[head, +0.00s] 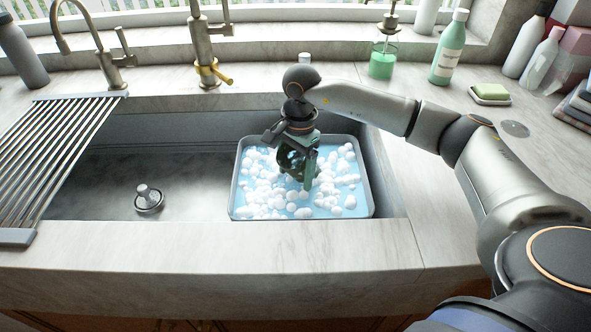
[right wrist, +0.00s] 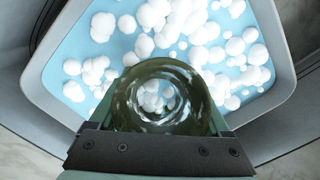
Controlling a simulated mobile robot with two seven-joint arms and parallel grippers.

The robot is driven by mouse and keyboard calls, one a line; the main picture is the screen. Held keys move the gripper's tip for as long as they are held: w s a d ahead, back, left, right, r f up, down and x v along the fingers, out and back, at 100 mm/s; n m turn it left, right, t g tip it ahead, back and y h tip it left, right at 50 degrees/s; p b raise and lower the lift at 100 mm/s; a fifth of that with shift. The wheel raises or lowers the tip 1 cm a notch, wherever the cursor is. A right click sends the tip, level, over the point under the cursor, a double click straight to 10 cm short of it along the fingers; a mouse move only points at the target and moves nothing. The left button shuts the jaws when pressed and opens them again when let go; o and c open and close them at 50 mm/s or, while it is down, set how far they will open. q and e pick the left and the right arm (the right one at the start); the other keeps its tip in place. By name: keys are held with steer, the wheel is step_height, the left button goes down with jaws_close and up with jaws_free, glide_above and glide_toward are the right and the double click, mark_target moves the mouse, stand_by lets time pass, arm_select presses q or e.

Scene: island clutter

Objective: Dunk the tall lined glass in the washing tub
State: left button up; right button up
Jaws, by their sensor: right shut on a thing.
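The washing tub (head: 371,200) is a grey square basin of blue water and white foam in the right part of the sink. Its rim also shows in the right wrist view (right wrist: 283,60). My right gripper (head: 298,172) is over the tub, pointing down. It is shut on the tall lined glass (right wrist: 165,90), a dark greenish round glass seen from above in the right wrist view. In the head view the gripper mostly hides the glass, and I cannot tell how far its lower end is in the foam. My left gripper is not in view.
A drain plug (head: 148,198) stands on the bare sink floor left of the tub. A slatted drying rack (head: 60,150) lies across the sink's left side. Faucets (head: 205,45) stand behind. Soap (head: 490,92) and bottles (head: 449,48) stand at the back right.

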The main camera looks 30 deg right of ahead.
mark_target(299, 181)
steer(key=shift+f+b, duration=1.45)
steer(key=shift+f, duration=0.55)
steer(key=shift+a, duration=0.1)
steer(key=shift+a, duration=0.55)
steer(key=shift+d, duration=0.15)
steer(key=shift+d, duration=1.15)
steer(key=shift+a, duration=0.15)
